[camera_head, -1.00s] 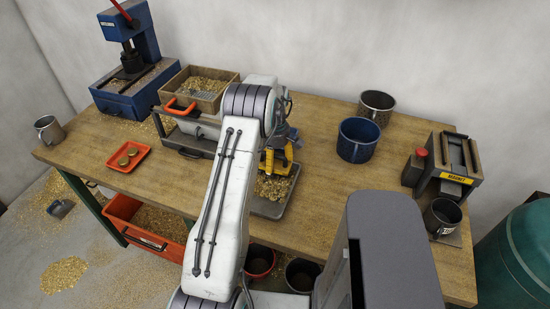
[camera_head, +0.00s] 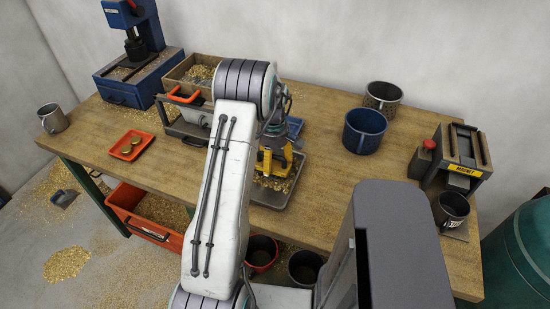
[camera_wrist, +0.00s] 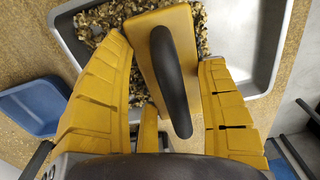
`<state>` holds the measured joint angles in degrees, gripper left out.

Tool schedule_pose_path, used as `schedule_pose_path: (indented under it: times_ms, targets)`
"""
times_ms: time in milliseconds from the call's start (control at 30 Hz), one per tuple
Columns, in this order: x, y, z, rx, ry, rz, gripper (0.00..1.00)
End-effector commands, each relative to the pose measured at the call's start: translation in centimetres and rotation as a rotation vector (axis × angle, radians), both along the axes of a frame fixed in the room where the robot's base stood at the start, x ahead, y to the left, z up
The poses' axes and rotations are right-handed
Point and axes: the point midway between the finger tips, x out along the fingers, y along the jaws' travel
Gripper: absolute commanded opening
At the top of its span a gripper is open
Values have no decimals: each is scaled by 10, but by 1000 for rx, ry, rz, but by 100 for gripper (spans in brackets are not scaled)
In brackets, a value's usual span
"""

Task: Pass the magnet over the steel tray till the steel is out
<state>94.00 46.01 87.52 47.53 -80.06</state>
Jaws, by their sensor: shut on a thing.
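My gripper (camera_wrist: 165,95) has yellow fingers and is shut on the magnet (camera_wrist: 176,85), a yellow block with a black handle. In the wrist view the magnet is between the fingers, over the grey steel tray (camera_wrist: 268,50). Brass-coloured and darker chips (camera_wrist: 97,25) lie in the tray, mostly on its left side in that view. In the head view the tray (camera_head: 270,197) is at the front middle of the bench, with my gripper (camera_head: 272,165) over it. The magnet's underside is hidden, so I cannot tell whether it touches the chips or carries steel.
A blue tray (camera_wrist: 30,108) lies beside the steel tray. The machine labelled MAGNET (camera_head: 462,158) is at the right end. A red dish (camera_head: 131,146) lies at the left. The middle right of the bench is clear.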

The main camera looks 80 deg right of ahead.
Motion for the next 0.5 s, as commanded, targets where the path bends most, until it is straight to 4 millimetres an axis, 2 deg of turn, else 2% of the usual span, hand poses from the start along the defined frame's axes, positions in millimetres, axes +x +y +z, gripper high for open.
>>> schedule_pose_path:
  times_ms: [500]
  targets:
    - [7,25,0,-2,0,0,32]
